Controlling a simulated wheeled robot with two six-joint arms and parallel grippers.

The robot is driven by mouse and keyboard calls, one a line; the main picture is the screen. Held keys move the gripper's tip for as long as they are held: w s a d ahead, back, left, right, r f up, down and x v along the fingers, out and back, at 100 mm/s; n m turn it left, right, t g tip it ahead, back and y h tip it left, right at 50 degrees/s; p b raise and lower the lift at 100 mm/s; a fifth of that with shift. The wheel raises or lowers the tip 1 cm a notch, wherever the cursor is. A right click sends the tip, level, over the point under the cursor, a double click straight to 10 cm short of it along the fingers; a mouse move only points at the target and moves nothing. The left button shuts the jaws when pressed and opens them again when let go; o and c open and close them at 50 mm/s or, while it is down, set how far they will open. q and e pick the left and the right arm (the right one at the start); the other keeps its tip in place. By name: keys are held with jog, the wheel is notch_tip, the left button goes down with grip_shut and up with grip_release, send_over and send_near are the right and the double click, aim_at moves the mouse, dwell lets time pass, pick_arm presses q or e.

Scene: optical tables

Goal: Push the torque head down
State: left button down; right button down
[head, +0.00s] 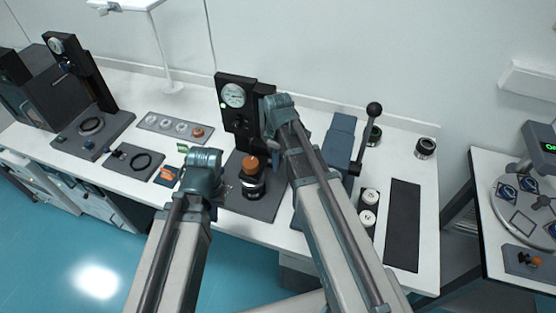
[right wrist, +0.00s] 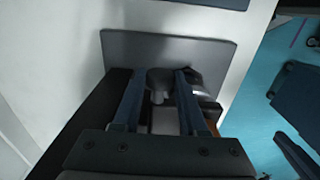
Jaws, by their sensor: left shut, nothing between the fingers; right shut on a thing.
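The torque tester's black upright (head: 241,118), with a white round dial (head: 234,95) at its top, stands on a dark base plate (head: 265,208). A dark bottle with an orange cap (head: 250,166) stands on the plate below. I cannot clearly separate the torque head from the upright. My right gripper (head: 272,118) is beside the upright; in the right wrist view its two fingers (right wrist: 158,90) are shut on a rounded grey part (right wrist: 158,77), perhaps the torque head's handle. My left gripper (head: 208,172) is shut and empty, left of the bottle, its fingertips mostly hidden.
A blue press with a black-knobbed lever (head: 373,125) stands to the right, near white-topped jars (head: 369,197) and a dark mat (head: 403,225). A grey tray (head: 172,127) of round parts lies left at the back. Another gauge stand (head: 80,70) is further left.

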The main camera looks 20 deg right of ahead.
jog(key=shift+c, duration=2.2)
grip_release()
jog(key=shift+f, duration=0.1)
notch_tip(320, 180, up, 14)
jog(key=p, duration=1.4)
jog(key=shift+f, duration=0.15)
jog(key=s+a+f+m+h+b, duration=0.1)
jog(key=s+a+f+m+b, duration=0.6)
jog(key=s+a+f+b, duration=0.3)
jog(key=s+f+b, duration=0.3)
jog(key=s, duration=0.1)
jog(key=shift+a+f+b, duration=0.2)
jog(key=shift+a+b, duration=0.1)
jog(key=shift+b, duration=0.1)
